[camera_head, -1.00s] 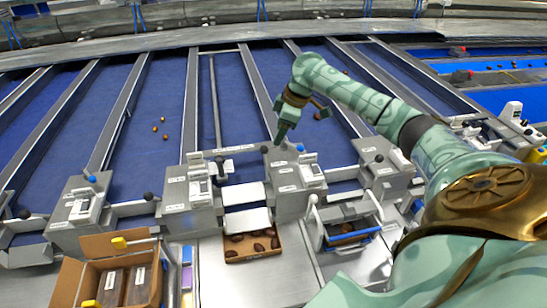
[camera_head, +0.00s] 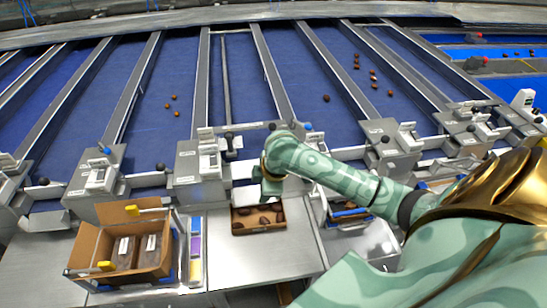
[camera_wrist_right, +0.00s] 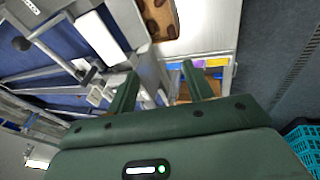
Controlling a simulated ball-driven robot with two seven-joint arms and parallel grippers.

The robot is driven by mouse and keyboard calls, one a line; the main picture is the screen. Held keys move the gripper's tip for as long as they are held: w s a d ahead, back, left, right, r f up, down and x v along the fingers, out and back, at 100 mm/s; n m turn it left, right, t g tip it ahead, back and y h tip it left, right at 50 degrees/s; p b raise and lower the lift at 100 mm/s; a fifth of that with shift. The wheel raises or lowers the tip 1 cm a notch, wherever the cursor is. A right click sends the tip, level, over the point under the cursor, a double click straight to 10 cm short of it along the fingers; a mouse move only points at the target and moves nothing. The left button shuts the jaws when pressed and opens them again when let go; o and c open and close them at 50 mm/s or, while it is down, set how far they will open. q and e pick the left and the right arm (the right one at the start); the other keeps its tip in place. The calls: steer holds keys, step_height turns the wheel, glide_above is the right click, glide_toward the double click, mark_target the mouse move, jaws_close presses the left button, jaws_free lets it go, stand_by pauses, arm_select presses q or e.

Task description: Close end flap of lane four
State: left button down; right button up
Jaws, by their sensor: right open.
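A white end flap (camera_head: 243,196) slopes down at the end of one lane, above a shallow tray of dates (camera_head: 234,226). The flap also shows in the right wrist view (camera_wrist_right: 100,38). Lane numbers are not readable, so I cannot tell which lane is four. My right gripper (camera_head: 268,188) hangs just right of this flap, in front of the lane-end housings; its fingers are small and partly hidden by the wrist in the head view. In the right wrist view its two fingers (camera_wrist_right: 157,82) are apart with nothing between them. My left gripper is out of view.
An open cardboard box (camera_head: 167,257) with dark packs stands at the front left, beside a strip of coloured cards (camera_head: 196,245). Grey housings (camera_head: 197,180) with black-knobbed levers (camera_head: 229,137) line the lane ends.

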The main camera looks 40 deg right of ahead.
steer(key=s+a+m+t+h, duration=0.1)
steer(key=s+a, duration=0.3)
steer(key=s, duration=0.5)
steer(key=shift+s+a+f+m+t+h, duration=0.3)
steer(key=shift+s+t+h, duration=0.15)
steer(key=shift+t, duration=0.25)
